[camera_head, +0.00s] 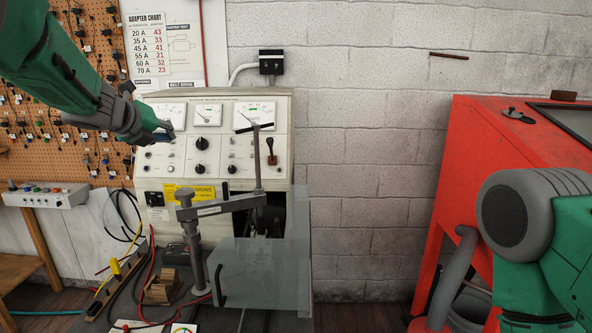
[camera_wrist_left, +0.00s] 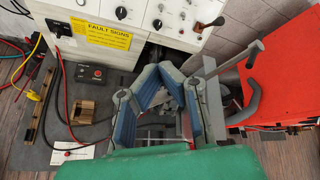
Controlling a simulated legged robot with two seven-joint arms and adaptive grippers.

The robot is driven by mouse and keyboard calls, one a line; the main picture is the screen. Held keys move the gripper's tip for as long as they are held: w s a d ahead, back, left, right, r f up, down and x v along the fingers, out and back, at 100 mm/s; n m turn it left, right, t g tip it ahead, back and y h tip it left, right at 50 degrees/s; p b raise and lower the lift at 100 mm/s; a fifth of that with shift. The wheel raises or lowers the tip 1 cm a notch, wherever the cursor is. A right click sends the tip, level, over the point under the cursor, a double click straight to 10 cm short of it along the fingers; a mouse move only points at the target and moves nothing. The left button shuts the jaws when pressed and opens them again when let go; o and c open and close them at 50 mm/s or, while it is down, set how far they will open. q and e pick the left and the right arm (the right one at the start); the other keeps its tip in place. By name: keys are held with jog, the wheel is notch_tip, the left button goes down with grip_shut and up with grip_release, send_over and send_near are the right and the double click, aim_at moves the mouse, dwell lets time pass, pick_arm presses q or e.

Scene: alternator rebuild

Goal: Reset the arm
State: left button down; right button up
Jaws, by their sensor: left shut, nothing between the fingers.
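My left gripper (camera_head: 163,133) hangs at the upper left in the head view, in front of the test bench's meter panel. Its blue-padded fingers also show in the left wrist view (camera_wrist_left: 158,82). They are shut with nothing between them. In the head view the gripper is clear of the clamp stand below it. Part of my right arm shows at the right edge, but its gripper is out of view.
The test bench (camera_head: 220,155) carries meters and knobs. A grey clamp stand (camera_head: 196,250) and a clear guard (camera_head: 265,270) stand before it. A wooden block (camera_head: 160,287) and cables lie at left. A red cabinet (camera_head: 480,150) stands at right, with an open floor gap between.

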pick_arm(q)
jog(key=f+n, duration=0.1)
jog(key=f, duration=0.3)
jog(key=s+f+n+b, duration=0.1)
jog(key=f, duration=0.3)
jog(key=s+f+n+g+b, duration=0.1)
jog(key=f, duration=0.3)
jog(key=shift+n, duration=0.3)
jog(key=s+d+f+n+g+b, duration=0.15)
jog(key=s+f+n+b, duration=0.4)
jog(key=f, duration=1.15)
jog(key=s+f+n+g+b, duration=0.2)
jog(key=s+f+n, duration=0.5)
jog(key=s+f, duration=0.65)
jog(key=s+f+n+g+y+b, duration=0.1)
jog(key=s+f+n+g+b, duration=0.4)
jog(key=s+f, duration=1.3)
jog(key=s+f+n+g+y+b, duration=0.1)
jog(key=s+f+n+b, duration=0.1)
jog(key=s, duration=0.6)
jog(key=s+f+n+g+b, duration=0.1)
jog(key=s+f+n+b, duration=0.1)
jog(key=s+f+n, duration=0.3)
jog(key=s+n, duration=0.2)
jog(key=s, duration=0.1)
jog(key=shift+f+y, duration=0.15)
jog(key=shift+y, duration=0.25)
pick_arm(e)
notch_tip(320, 180, down, 19)
jog(key=shift+s, duration=0.25)
